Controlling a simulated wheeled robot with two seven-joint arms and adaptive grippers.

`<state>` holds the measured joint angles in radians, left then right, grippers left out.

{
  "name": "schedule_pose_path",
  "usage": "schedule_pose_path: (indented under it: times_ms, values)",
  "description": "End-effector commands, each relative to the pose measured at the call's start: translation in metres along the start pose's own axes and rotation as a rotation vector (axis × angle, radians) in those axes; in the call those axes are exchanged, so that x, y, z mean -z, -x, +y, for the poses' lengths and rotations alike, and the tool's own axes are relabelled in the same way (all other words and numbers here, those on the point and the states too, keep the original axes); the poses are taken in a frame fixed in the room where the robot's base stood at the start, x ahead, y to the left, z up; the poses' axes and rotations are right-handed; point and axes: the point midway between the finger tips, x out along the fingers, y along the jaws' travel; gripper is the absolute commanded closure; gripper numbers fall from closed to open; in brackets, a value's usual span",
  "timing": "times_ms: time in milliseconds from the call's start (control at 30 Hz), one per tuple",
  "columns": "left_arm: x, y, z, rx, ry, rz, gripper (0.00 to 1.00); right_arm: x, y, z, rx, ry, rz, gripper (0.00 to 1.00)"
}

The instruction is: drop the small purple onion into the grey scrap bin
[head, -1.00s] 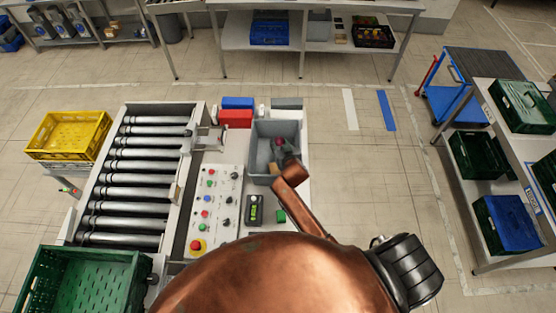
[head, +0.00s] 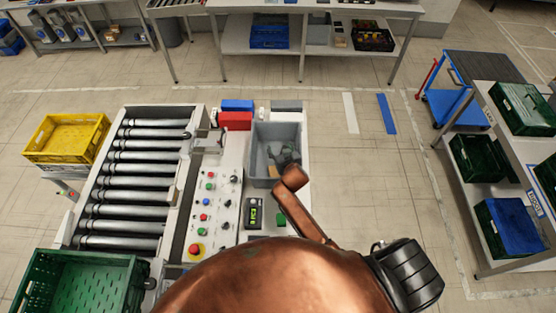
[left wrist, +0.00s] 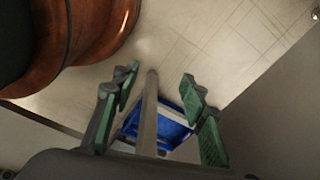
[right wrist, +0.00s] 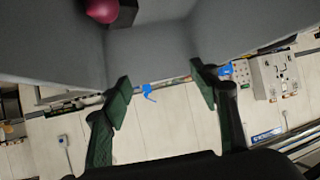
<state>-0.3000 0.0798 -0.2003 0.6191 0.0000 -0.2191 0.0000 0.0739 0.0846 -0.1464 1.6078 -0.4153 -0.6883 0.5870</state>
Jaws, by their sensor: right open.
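The grey scrap bin (head: 262,140) stands on the white table right of the control panel. It also fills the top of the right wrist view (right wrist: 150,50). The small purple onion (right wrist: 102,10) lies in the bin there, beside a dark item, cut by the frame's top edge. The head view does not show the onion. My right gripper (head: 287,160) is at the bin in the head view; in the right wrist view (right wrist: 160,97) its green-padded fingers are apart with nothing between them. My left gripper (left wrist: 158,100) shows only in the left wrist view, open and empty.
A roller conveyor (head: 135,185) lies left of the control panel (head: 214,210). A yellow crate (head: 68,138) and a green crate (head: 75,285) stand at the left. Red (head: 236,121) and blue (head: 238,105) boxes sit behind the panel. The floor right of the table is open.

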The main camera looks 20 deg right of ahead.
Motion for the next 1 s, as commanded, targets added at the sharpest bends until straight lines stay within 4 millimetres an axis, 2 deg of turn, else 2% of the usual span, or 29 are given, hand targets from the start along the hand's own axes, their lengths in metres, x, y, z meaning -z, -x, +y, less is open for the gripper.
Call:
schedule_pose_path:
  times_ms: [133,233,500,700,1000]
  values:
    - [-0.003,0.000,-0.003,0.003,0.000,-0.004,0.60,0.000,0.007,0.000,0.000,-0.001,0.000,0.45]
    - [-0.002,0.000,-0.002,0.002,0.000,-0.002,0.60,-0.001,0.020,0.000,0.001,-0.002,0.001,0.45]
    - [0.000,0.000,-0.001,0.001,0.000,-0.001,0.60,-0.001,0.077,0.000,0.001,-0.003,0.000,0.45]
    - [0.000,0.000,0.000,0.000,0.000,0.000,0.60,-0.001,0.108,-0.001,0.001,-0.002,0.000,0.45]
    - [0.000,0.000,0.000,0.000,0.000,0.000,0.60,0.000,0.120,0.000,0.000,0.000,0.000,0.45]
